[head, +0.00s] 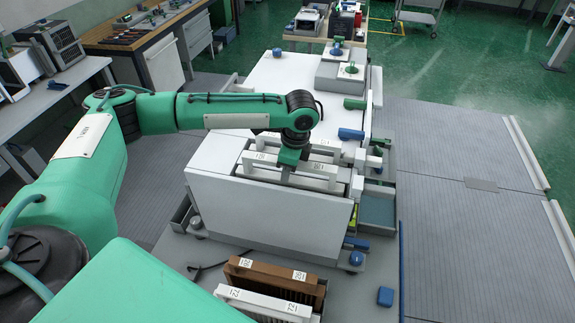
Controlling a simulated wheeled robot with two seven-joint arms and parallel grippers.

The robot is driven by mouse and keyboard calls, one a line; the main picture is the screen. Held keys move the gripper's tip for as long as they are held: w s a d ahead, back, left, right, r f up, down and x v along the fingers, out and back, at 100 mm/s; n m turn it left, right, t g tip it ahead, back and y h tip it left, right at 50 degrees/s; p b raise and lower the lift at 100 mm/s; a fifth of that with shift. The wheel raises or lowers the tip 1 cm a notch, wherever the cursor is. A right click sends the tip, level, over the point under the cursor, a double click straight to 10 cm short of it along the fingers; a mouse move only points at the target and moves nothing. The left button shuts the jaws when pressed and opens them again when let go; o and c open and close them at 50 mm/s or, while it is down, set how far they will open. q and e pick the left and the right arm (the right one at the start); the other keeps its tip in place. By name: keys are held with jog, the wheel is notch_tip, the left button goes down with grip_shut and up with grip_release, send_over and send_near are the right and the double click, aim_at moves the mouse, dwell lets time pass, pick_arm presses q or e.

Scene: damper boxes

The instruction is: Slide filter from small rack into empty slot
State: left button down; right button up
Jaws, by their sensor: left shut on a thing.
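My left gripper (285,176) is at the top opening of the large white box (260,215), reaching down from above. It is shut on a white-framed filter (318,173) with printed labels on its top bar. The filter's top bar shows at the opening, and the box hides the part below. I cannot tell how deep it sits. The small rack at the bottom of the view holds a brown filter (272,277) and a white filter (262,303), both labelled. My right gripper is not in view.
Another white bar (322,147) lies behind the held filter. A blue block (385,296) sits on the grey base at the right front. A blue-lined tray (378,207) is right of the box. Grey floor on the right is clear.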

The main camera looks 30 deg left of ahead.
pick_arm(q)
jog(key=shift+f+p, duration=0.35)
jog(key=shift+f, duration=0.05)
dwell(0.4)
jog(key=shift+c, duration=1.2)
grip_release()
jog(key=shift+r+p, duration=0.45)
jog(key=shift+r, duration=4.05)
